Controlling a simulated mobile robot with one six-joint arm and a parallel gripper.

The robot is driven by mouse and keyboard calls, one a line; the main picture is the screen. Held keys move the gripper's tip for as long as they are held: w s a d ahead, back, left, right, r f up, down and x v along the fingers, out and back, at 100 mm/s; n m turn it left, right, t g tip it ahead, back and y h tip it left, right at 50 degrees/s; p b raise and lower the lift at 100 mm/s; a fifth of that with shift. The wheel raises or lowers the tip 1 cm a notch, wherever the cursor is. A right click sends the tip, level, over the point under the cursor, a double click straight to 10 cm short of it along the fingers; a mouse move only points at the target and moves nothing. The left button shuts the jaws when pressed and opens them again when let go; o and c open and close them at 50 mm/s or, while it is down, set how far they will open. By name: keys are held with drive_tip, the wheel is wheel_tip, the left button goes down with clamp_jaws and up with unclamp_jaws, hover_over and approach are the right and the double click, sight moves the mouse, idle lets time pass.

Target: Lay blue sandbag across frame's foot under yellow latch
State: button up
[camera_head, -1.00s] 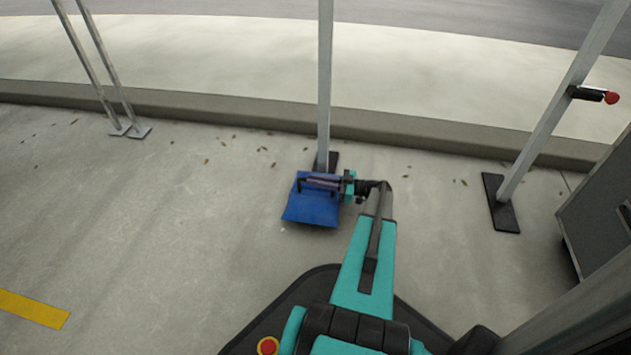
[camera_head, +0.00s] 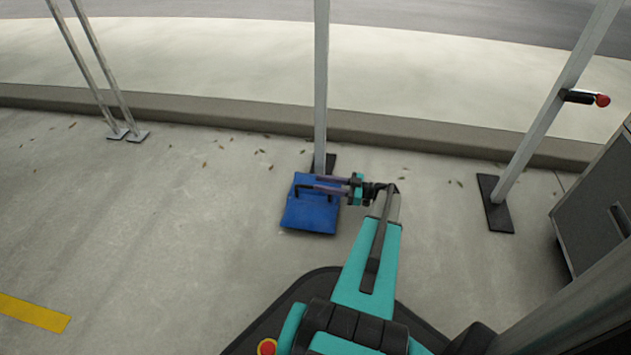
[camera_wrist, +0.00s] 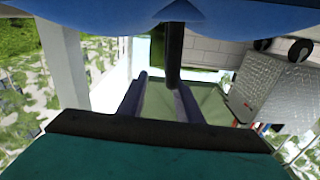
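The blue sandbag (camera_head: 311,214) lies at the base of the middle grey post (camera_head: 321,90), over the near part of its black foot (camera_head: 330,162). The foot's far end shows behind the bag; whether the bag rests fully flat is hard to tell. My gripper (camera_head: 317,183) reaches in from the right, just above the bag, with its two fingers apart. In the wrist view the bag (camera_wrist: 90,15) fills the top edge, and its black handle (camera_wrist: 173,55) stands by the open fingers (camera_wrist: 160,84). I see no yellow latch.
The right post (camera_head: 550,110) carries a red-tipped black latch (camera_head: 602,99) and has a black foot (camera_head: 495,204). A dark case (camera_head: 595,205) stands at right. Two thin posts (camera_head: 95,75) stand at left.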

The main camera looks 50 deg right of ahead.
drive_tip(key=p+v, duration=0.3)
drive_tip(key=v, duration=0.5)
drive_tip(key=shift+s, duration=0.1)
idle(0.7)
